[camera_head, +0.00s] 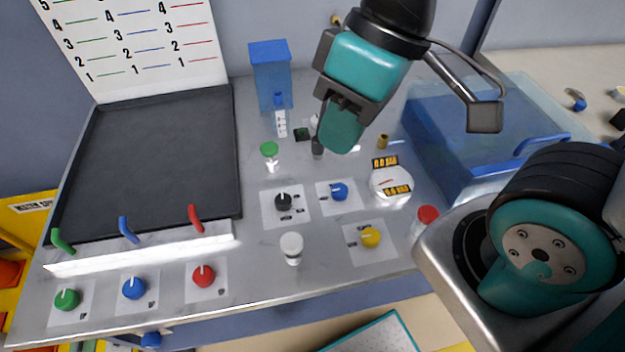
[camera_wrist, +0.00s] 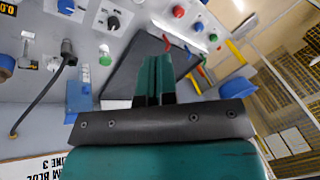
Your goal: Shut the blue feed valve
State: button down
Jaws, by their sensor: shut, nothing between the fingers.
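Blue controls show on the grey panel: a blue lever (camera_head: 128,230) between a green and a red one on a white strip, a blue knob (camera_head: 134,287) below it, and another blue knob (camera_head: 340,191) at centre right. No readable label shows which is the feed valve. The lever stands tilted up from the strip. In the wrist view the blue lever (camera_wrist: 189,52) and lower blue knob (camera_wrist: 198,27) appear beyond the fingertips. My gripper (camera_head: 341,140) is shut and empty above the back of the panel, apart from all these controls. Its closed fingers show in the wrist view (camera_wrist: 155,75).
A black tray (camera_head: 150,160) lies at left before a numbered chart (camera_head: 135,40). A blue container (camera_head: 270,70) stands at the back; a large blue lidded box (camera_head: 475,130) is at right.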

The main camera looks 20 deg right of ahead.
aim_at(339, 191)
jog(key=u, duration=1.35)
jog(key=k, duration=0.55)
jog(key=z, duration=0.65)
